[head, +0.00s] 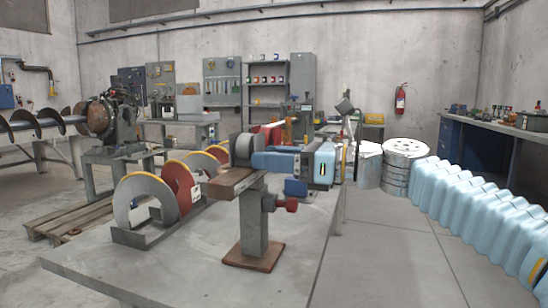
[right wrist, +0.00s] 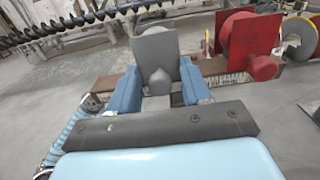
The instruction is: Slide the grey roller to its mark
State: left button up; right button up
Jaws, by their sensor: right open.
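The grey roller (head: 241,147) sits on the brown rail (head: 222,182) of a grey stand on the table. In the right wrist view it is a grey upright plate (right wrist: 154,48) with a rounded grey knob (right wrist: 159,82) facing me. My right gripper (head: 259,160) is open, its blue fingers on either side of the knob. I cannot tell whether either finger touches it. Tick marks (right wrist: 232,78) run along the rail to the right of the roller in the wrist view; I cannot make out which is its mark. My left gripper is not in view.
A red roller (right wrist: 250,45) with a red knob stands further along the rail. Auger flights (head: 150,196) in grey, red and yellow rest on a rack on the table (head: 190,262). A red-handled clamp (head: 283,204) sticks out of the stand's post. Light blue ribbed arm covering is mine.

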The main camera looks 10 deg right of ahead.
grip_shut()
dwell(0.3)
jog(key=shift+a, duration=0.1)
jog(key=s, duration=0.1)
jog(key=s+a, duration=0.1)
jog(key=s+a+b, duration=0.1)
jog(key=s, duration=0.1)
jog(key=shift+s+a, duration=0.1)
jog(key=shift+a, duration=0.15)
grip_release()
jog(key=shift+d, duration=0.1)
